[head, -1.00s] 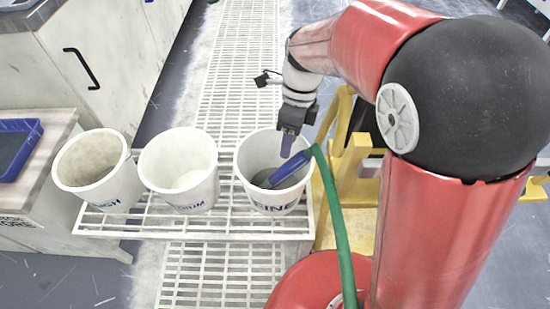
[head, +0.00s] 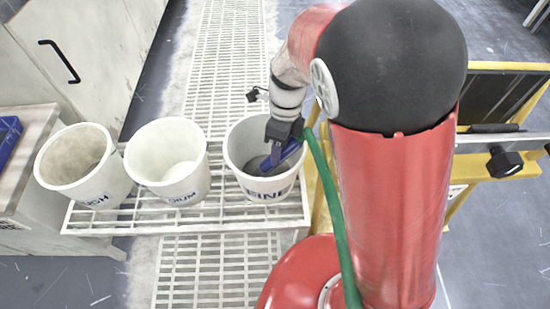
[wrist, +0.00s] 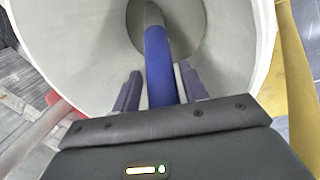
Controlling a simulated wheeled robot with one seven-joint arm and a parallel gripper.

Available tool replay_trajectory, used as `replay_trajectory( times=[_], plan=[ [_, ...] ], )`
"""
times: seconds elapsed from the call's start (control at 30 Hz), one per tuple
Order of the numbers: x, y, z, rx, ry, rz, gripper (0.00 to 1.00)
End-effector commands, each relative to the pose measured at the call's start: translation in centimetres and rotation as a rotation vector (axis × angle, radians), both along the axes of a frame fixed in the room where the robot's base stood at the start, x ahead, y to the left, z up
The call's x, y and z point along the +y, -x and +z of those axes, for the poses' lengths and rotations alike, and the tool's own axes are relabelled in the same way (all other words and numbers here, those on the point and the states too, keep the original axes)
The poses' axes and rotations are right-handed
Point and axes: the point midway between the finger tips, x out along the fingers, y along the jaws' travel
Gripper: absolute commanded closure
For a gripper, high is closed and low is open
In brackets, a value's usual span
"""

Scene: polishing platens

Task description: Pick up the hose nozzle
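The hose nozzle (head: 292,152) is blue with a grey tip and leans inside the right-hand white bucket (head: 236,160). Its upper end meets a green hose (head: 331,195) at the bucket's right rim. My gripper (head: 273,157) is down in the mouth of this bucket, at the nozzle, and partly covers it in the head view. In the wrist view the nozzle (wrist: 160,60) runs between the two fingers of my gripper (wrist: 160,85). The fingers are apart, one on each side of it, with narrow gaps showing near their tips. The grey tip points toward the bucket floor.
A middle white bucket (head: 140,165) and a left white bucket (head: 58,170) stand beside it on a white slatted shelf (head: 215,215). A yellow frame (head: 530,110) stands at the right. A cabinet (head: 100,45) is at the back left.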

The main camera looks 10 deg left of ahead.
Motion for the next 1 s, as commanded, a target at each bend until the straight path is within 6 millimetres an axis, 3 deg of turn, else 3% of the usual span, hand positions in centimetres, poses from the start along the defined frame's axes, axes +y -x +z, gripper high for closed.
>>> replay_trajectory(
  times=[0.03, 0.3, 0.57, 0.73, 0.87, 1.0],
  plan=[
    [0.0, 0.0, 0.0, 0.000, 0.000, 0.000, 0.62],
    [0.0, 0.0, 0.0, 0.000, 0.000, 0.000, 0.97],
    [0.0, 0.0, 0.2, -0.001, -0.001, 0.001, 0.97],
    [0.1, -0.1, 1.4, -0.004, -0.003, 0.001, 0.97],
    [0.1, -0.1, 3.4, -0.004, -0.004, 0.001, 0.97],
    [0.1, -0.1, 7.1, -0.006, -0.006, 0.001, 0.97]
  ],
)
